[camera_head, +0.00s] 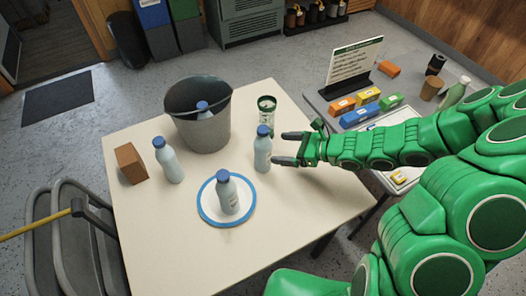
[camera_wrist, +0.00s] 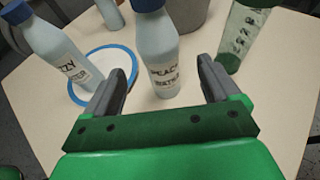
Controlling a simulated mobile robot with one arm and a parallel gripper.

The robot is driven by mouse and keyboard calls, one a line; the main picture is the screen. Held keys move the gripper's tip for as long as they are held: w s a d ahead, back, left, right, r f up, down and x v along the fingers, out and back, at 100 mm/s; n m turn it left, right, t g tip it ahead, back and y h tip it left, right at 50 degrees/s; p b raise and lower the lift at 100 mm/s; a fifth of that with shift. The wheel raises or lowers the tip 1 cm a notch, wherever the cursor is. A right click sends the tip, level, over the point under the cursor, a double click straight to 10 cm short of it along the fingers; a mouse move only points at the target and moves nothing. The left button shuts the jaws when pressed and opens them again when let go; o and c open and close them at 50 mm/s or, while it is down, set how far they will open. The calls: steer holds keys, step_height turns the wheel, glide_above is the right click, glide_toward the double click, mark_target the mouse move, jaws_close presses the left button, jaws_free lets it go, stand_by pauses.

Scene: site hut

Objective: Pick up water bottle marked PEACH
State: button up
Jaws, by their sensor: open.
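The water bottle marked PEACH (camera_wrist: 160,55) is pale blue with a dark blue cap and stands upright on the cream table. Its label reads "PEACH WATER" in the wrist view. In the head view the same bottle (camera_head: 262,152) stands right of the bucket. My gripper (camera_head: 276,148) is open and empty. In the wrist view its two fingers (camera_wrist: 158,82) point toward the bottle, one to each side, with the bottle a little beyond or level with the tips; I cannot tell exactly.
A similar bottle (camera_head: 228,194), its label partly reading "ZZY", stands on a blue-rimmed plate (camera_head: 205,212). Another bottle (camera_head: 168,160) stands by a brown box (camera_head: 131,163). A grey bucket (camera_head: 200,130) holds one more.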

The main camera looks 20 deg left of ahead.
mark_target(263, 148)
steer(key=shift+x, duration=3.95)
steer(key=shift+f, duration=0.2)
steer(key=c, duration=1.4)
